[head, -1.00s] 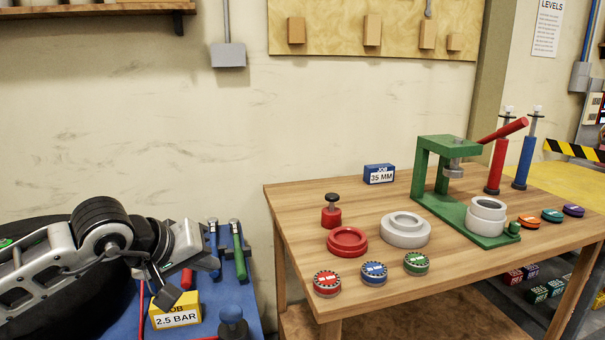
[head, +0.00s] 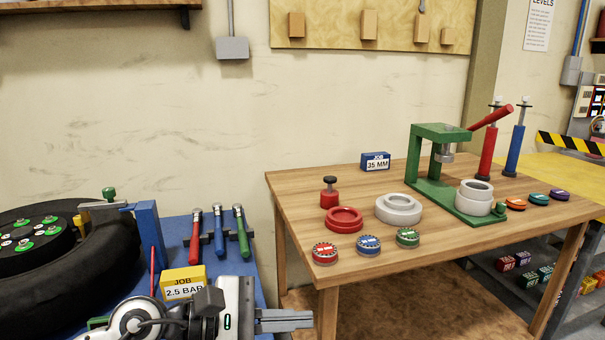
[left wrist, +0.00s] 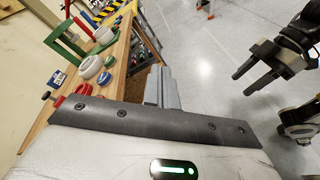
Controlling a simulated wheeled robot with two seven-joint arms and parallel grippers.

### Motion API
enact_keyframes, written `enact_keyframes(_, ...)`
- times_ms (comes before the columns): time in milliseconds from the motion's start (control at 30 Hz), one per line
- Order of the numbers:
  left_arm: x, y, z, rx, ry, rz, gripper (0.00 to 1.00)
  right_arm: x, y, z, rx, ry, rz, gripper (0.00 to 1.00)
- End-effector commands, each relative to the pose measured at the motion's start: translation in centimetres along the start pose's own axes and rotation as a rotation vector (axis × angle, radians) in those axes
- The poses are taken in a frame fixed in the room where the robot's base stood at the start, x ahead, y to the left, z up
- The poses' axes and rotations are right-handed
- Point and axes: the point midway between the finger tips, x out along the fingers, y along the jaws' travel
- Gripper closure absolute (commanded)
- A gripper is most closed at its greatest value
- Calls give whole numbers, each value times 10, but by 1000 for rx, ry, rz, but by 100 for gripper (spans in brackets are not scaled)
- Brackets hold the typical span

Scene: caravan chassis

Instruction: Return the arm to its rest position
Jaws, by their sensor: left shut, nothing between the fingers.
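My left gripper (head: 300,320) is at the bottom of the head view, its grey fingers shut and empty, pointing right. It is in front of the blue bench and left of the wooden table's near leg. In the left wrist view its fingers (left wrist: 162,92) show past the dark edge of the wrist. My right gripper (left wrist: 243,84) shows at the right of the left wrist view, with its two dark fingers apart and nothing between them, over the floor.
The wooden table (head: 300,195) holds a green press (head: 437,150), rings and coloured discs. The blue bench (head: 225,268) holds a tyre (head: 115,255), several tools and a yellow job block (head: 183,281). Grey floor (left wrist: 200,45) is open between the table and my right arm.

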Motion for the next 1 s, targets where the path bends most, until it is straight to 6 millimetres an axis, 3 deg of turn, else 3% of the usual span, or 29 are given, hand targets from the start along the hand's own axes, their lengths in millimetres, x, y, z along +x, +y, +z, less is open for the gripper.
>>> enact_keyframes(33,8,-12,8,-246,-109,70,100,4,1,7,-2,-1,0,49)
enact_keyframes(100,7,-15,16,-647,-268,184,100,8,2,13,-4,-3,1,49)
enact_keyframes(167,1,-15,11,-1019,-407,284,100,11,3,18,-6,-4,2,49)
enact_keyframes(267,-18,-23,-22,-1639,-635,452,100,16,5,26,-9,-7,3,49)
enact_keyframes(333,-34,-44,-59,-2069,-801,582,100,19,6,31,-11,-8,4,49)
enact_keyframes(400,-50,-78,-97,-2473,-978,724,100,22,7,36,-13,-10,5,49)
enact_keyframes(467,-61,-113,-124,-2756,-1125,843,100,25,7,40,-14,-11,6,49)
enact_keyframes(500,-67,-137,-138,2646,1109,-836,100,26,8,42,-15,-12,7,49)
enact_keyframes(600,-78,-194,-160,2238,1008,-774,100,28,8,46,-17,-13,7,49)
enact_keyframes(733,-85,-250,-170,1878,930,-718,100,30,9,50,-19,-15,8,49)
enact_keyframes(833,-88,-272,-171,1732,900,-696,100,31,9,50,-20,-15,9,49)
enact_keyframes(1000,-89,-280,-170,1675,888,-685,100,31,9,50,-20,-15,9,49)
